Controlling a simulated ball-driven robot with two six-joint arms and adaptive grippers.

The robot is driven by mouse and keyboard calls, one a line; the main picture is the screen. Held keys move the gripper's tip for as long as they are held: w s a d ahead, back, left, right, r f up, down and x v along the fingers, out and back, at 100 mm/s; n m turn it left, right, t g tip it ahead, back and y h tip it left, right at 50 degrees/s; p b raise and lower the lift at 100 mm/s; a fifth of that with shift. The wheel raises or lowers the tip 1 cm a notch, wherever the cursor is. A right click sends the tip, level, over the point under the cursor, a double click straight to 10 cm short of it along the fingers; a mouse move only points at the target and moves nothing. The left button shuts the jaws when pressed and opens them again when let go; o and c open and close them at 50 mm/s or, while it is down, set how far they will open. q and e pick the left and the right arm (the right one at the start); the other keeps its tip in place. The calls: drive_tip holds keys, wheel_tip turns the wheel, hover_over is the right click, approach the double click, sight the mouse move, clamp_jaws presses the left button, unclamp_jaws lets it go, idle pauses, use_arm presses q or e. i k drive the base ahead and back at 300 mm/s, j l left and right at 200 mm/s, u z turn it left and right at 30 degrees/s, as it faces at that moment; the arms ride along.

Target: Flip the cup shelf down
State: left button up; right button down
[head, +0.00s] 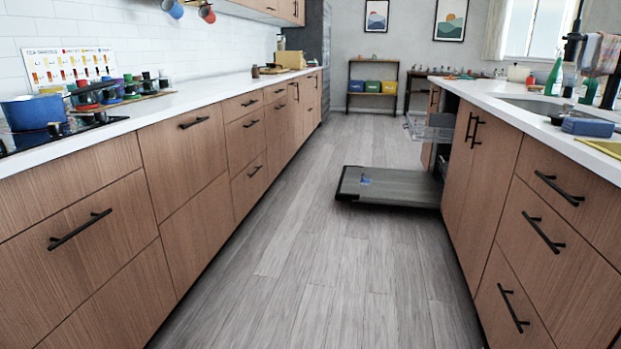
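In the head view, an open dishwasher is set into the island at the right. Its door (390,187) is folded down and lies flat just above the floor, sticking out into the aisle. A grey wire rack (428,127) is partly pulled out above the door. I cannot make out the cup shelf separately at this distance; any shelf is too small to tell up or down. Neither of my grippers is in view.
A counter with wooden drawers (190,160) runs along the left, with a blue pot (32,112) on it. The island (540,215) with a sink (545,106) is on the right. The grey floor (310,270) between them is clear up to the lowered door.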

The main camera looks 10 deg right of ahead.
sight(449, 120)
drive_tip(key=i+l+z, duration=0.2)
drive_tip(key=i+z, duration=0.2)
drive_tip(key=i, duration=0.55)
drive_tip(key=i+j+z, duration=0.1)
drive_tip(key=i+z, duration=0.3)
drive_tip(key=i, duration=0.55)
drive_tip(key=i+z, duration=0.15)
drive_tip(key=i, duration=2.75)
